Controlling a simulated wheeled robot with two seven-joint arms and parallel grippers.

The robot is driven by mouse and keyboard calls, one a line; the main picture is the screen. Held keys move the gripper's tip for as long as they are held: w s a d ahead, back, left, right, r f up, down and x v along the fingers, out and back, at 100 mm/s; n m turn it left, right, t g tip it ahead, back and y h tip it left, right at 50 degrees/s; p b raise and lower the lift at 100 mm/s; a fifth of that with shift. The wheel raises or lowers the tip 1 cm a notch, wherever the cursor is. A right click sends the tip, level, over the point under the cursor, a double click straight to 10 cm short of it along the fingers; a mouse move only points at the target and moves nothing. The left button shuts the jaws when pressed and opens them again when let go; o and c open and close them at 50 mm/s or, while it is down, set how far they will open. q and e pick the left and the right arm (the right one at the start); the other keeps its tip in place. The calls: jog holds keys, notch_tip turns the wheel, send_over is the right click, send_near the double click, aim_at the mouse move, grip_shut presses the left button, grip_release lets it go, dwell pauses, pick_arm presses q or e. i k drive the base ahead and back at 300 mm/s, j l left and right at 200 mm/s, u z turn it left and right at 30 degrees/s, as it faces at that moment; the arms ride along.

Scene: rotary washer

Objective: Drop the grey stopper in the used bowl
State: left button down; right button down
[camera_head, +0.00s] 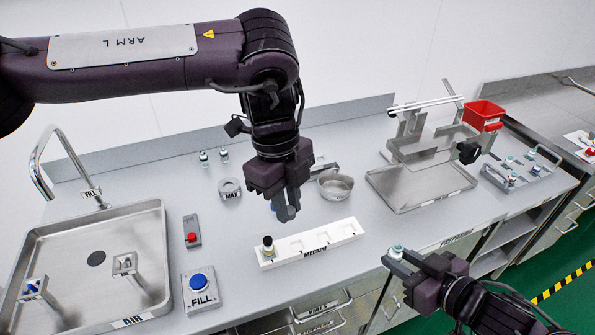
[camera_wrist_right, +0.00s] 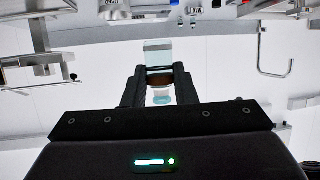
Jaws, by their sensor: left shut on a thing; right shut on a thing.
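My left gripper (camera_head: 286,212) hangs over the counter, behind the white MEDIUM rack (camera_head: 335,238) and left of the metal bowl. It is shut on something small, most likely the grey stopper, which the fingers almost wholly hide. The round metal bowl (camera_head: 335,186) stands on the counter, its inside showing no clear contents; I cannot read a "used" label on it. My right gripper (camera_head: 397,256) is at the counter's front edge, shut on a small clear vial (camera_head: 396,249). The right wrist view shows the vial (camera_wrist_right: 158,54) between the fingers (camera_wrist_right: 160,85).
A dark-capped bottle (camera_head: 267,246) stands in the rack's left end. The MAX ring (camera_head: 229,189), FILL button (camera_head: 199,288) and sink tray (camera_head: 150,240) lie left. A metal tray (camera_head: 415,195), vial rack (camera_head: 521,170) and red bin (camera_head: 483,114) are right.

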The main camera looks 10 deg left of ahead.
aim_at(330, 188)
jog(key=i+l+z, duration=0.1)
jog(key=i+l, duration=0.35)
jog(key=i, duration=0.3)
jog(key=i+l+z, duration=0.15)
jog(key=i+l, duration=0.1)
jog(key=i, duration=0.1)
